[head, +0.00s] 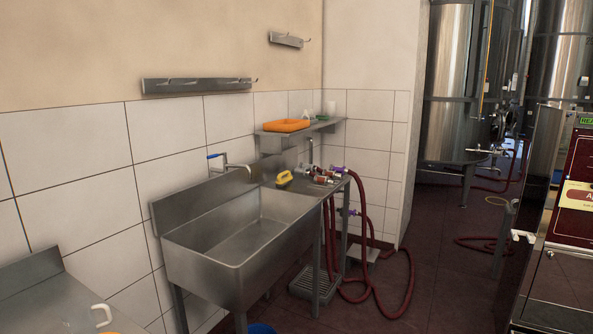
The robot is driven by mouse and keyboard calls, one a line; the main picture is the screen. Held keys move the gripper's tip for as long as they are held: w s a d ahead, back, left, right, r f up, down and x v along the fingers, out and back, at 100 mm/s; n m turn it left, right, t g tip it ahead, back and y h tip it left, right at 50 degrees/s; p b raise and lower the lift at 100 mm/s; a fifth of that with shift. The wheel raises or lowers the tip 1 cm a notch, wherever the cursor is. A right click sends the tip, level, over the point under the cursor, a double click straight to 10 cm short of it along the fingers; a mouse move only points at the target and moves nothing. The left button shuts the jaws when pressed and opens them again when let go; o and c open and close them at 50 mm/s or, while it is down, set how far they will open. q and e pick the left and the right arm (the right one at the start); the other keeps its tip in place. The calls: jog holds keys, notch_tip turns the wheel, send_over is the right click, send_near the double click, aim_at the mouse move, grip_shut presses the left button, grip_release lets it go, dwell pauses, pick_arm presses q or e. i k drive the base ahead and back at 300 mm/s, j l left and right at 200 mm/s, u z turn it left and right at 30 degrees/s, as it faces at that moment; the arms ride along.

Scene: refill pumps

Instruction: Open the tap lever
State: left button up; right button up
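The tap (237,167) is a slim metal spout on the tiled wall above the left half of a steel sink (205,262). Its lever (215,156) has a blue grip and sticks out to the left of the spout, roughly level. The spout points over the sink basin, and I see no water coming from it. The basin looks empty. Neither of my grippers is in view, so nothing of mine is seen near the lever.
A yellow object (284,178) and several pump fittings (322,178) lie on the sink's right end. Dark red hoses (408,290) hang to the floor. An orange tray (287,126) sits on a wall shelf. A steel counter (35,295) stands front left. The floor right of the hoses is mostly clear.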

aim_at(224, 153)
jog(key=i+u, duration=0.3)
jog(key=i, duration=0.15)
jog(key=i+l+u, duration=0.25)
jog(key=i, duration=0.15)
